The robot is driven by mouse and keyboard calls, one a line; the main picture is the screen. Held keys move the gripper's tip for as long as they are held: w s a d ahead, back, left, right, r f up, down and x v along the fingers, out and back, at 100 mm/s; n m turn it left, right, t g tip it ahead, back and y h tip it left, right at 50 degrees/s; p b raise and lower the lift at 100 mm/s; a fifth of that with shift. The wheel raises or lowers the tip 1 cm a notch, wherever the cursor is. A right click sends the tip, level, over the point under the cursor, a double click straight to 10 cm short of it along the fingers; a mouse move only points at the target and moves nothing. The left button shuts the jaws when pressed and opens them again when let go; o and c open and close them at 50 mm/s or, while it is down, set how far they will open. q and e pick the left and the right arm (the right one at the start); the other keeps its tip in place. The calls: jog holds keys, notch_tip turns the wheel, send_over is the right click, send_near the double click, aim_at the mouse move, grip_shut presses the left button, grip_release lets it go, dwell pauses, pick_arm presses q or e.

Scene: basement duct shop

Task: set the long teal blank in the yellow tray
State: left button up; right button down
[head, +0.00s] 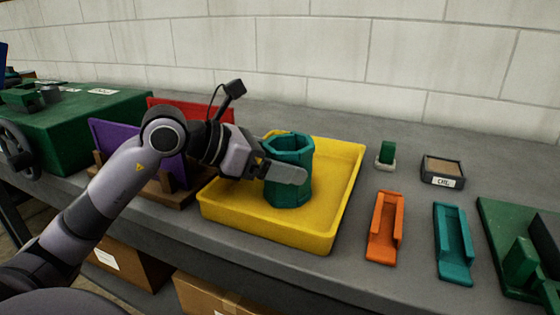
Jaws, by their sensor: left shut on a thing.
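The finger hides part of the blank. I cannot tell for sure whether its base rests on the tray floor. My right gripper is not in view.
Right of the tray lie an orange channel (384,233), a teal channel (453,245), a small green block (386,153) and a labelled box (442,170). Purple (110,140) and red (190,108) panels stand in a wooden rack at left. Green machinery (525,265) is far right.

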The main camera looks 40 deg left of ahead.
pick_arm(q)
jog(key=shift+f, duration=0.2)
jog(key=o, duration=1.4)
jog(key=shift+r, duration=0.1)
jog(key=shift+r, duration=0.25)
jog(key=shift+s+a, duration=0.15)
jog(key=shift+s, duration=0.05)
jog(key=shift+b+v, duration=1)
jog(key=shift+v, duration=4.75)
